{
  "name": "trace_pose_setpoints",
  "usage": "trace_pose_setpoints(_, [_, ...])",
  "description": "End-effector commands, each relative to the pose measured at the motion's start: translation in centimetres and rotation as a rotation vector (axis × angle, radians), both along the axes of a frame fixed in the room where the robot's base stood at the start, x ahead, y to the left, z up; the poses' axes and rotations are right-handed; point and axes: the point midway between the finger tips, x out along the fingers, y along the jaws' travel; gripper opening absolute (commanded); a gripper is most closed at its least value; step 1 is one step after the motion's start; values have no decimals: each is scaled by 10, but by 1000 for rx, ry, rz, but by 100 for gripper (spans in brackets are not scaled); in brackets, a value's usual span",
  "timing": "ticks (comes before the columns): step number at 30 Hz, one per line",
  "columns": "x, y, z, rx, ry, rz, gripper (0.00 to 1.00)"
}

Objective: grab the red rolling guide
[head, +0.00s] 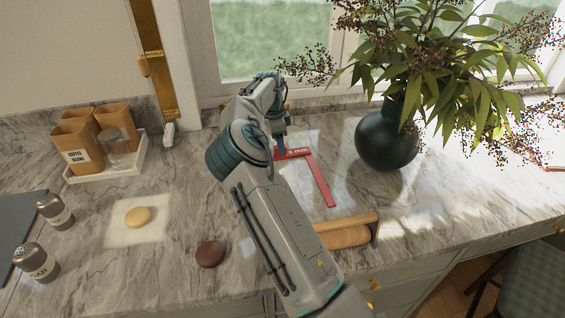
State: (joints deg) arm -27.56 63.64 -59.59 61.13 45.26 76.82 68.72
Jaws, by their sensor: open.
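The red rolling guide (321,183) lies on the marble counter, left of the dark vase. It is a flat, angled red piece with white lettering that seems to read "5 mm" on its far bar. My gripper (281,150) points down at the left end of that far bar. My arm hides part of the guide on that side. The gripper is open, but its fingers are small and partly covered, and I cannot tell whether they touch the guide or straddle it.
A dark green vase (386,138) with leafy branches stands right of the guide. A rolling pin (343,237) on a wooden holder lies in front. Wooden canisters (77,145) on a tray (112,170), two shakers (36,262) and round pieces (210,254) are at left. The window wall is behind.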

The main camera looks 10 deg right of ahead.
Motion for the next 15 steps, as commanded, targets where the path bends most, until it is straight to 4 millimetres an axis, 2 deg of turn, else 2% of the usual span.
trace_pose_setpoints(8, [2,-6,-33,-1,4,1,60])
trace_pose_setpoints(15, [3,-6,-40,0,0,1,60])
